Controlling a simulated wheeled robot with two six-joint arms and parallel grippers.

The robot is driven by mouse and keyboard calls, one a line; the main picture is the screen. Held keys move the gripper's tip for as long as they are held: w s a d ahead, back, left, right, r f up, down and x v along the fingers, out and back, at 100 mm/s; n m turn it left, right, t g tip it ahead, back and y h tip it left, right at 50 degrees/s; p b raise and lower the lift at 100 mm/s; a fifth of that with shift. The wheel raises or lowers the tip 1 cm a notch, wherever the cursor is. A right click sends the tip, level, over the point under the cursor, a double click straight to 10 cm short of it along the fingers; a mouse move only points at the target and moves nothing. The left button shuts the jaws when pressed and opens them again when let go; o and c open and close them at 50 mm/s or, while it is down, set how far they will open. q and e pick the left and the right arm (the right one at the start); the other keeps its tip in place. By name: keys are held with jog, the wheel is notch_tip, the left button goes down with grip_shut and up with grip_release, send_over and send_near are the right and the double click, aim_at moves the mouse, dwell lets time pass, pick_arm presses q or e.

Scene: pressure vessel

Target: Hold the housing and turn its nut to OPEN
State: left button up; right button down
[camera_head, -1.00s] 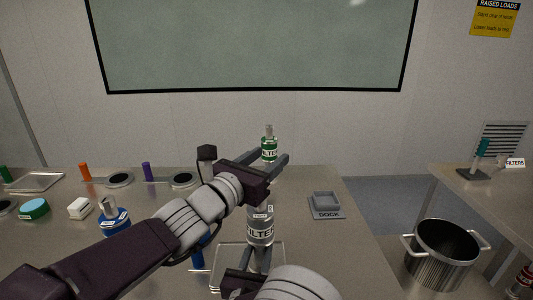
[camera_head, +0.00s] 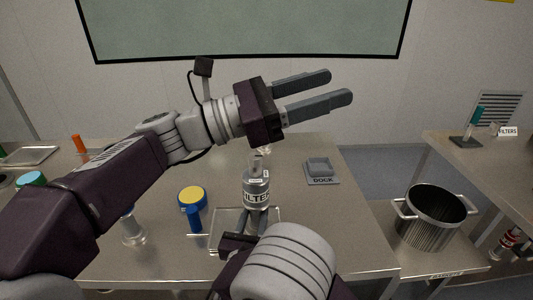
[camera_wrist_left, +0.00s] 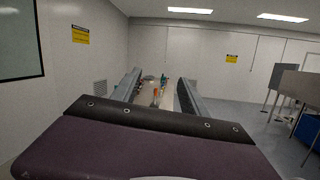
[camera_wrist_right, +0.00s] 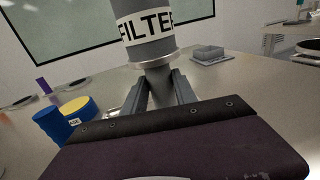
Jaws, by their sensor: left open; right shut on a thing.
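The grey housing (camera_head: 257,190) with a FILTER label stands upright above a clear tray on the table. It fills the top of the right wrist view (camera_wrist_right: 145,35). My right gripper (camera_head: 257,222) is shut on the housing's narrow lower part; its fingers (camera_wrist_right: 163,92) sit on both sides of it. The nut at the housing's top is small and partly hidden behind my left arm, so its setting cannot be read. My left gripper (camera_head: 325,92) is open and empty, raised above and right of the housing, with its fingers pointing right. In the left wrist view nothing is between its fingers (camera_wrist_left: 157,88).
A grey DOCK block (camera_head: 321,171) sits at the table's right. A yellow-topped blue container (camera_head: 192,198) and a blue-handled item (camera_head: 194,220) stand left of the housing. A metal pot (camera_head: 433,215) stands at the lower right. The table between housing and dock is clear.

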pick_arm(q)
jog(key=w+a+f+m+g+y, duration=0.2)
jog(key=a+f+g, duration=0.2)
jog(key=a+f, duration=0.25)
jog(key=n+t, duration=0.3)
send_over(255, 160)
jog(key=w+a, duration=0.2)
jog(key=a, duration=0.3)
notch_tip(255, 160, down, 5)
notch_tip(255, 160, down, 8)
jog(key=d, duration=0.7)
jog(key=shift+d, duration=0.3)
